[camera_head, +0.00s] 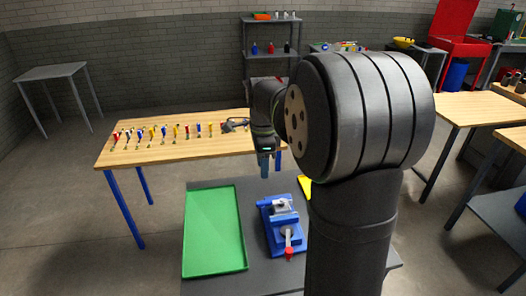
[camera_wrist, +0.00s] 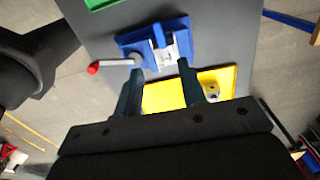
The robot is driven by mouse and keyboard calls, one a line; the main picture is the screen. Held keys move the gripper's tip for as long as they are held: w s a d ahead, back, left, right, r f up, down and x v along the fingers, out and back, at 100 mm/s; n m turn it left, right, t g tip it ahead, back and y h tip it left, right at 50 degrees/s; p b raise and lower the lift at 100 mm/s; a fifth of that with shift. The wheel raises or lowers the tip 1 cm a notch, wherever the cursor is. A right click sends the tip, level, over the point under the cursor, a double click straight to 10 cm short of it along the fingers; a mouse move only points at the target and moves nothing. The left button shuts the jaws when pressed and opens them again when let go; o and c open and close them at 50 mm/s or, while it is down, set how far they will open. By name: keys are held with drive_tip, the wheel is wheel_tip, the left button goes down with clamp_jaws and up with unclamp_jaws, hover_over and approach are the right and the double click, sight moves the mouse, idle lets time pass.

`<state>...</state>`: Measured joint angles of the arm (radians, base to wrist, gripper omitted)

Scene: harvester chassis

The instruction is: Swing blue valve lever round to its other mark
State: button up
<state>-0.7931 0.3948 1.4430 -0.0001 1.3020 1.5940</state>
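A blue vise-like fixture (camera_head: 267,222) stands on the dark bench top, and also shows in the wrist view (camera_wrist: 178,27). A pale grey lever (camera_head: 288,240) with a red tip (camera_head: 289,252) points toward the head camera. In the wrist view the lever (camera_wrist: 115,63) points left, its red tip (camera_wrist: 93,68) clear of the fixture. I cannot make out any mark, nor a lever that is itself plainly blue. My gripper (camera_head: 271,163) hangs beyond the fixture. In the wrist view its fingers (camera_wrist: 158,70) are apart, with nothing held between them.
A green tray (camera_head: 240,266) lies left of the fixture. A yellow plate (camera_wrist: 160,96) lies on its other side, partly hidden by my arm. A wooden table (camera_head: 215,150) behind carries a row of small upright pieces with coloured tops, some blue. Shelves stand farther back.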

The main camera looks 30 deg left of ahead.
wheel_tip(320, 180, up, 4)
hover_over(263, 203)
drive_tip(key=shift+w+a+r, duration=0.2)
drive_tip(key=shift+w, duration=0.05)
idle(0.4)
wheel_tip(263, 203, down, 18)
drive_tip(key=shift+r, duration=0.25)
idle(0.5)
drive_tip(key=shift+f, duration=0.2)
drive_tip(key=shift+s+d+r+n, duration=0.15)
drive_tip(key=shift+r+n, duration=0.05)
drive_tip(key=shift+n, duration=0.2)
drive_tip(key=shift+s+d+n, duration=0.2)
drive_tip(key=shift+d+n, duration=0.05)
drive_tip(key=shift+n, duration=0.35)
idle(1.2)
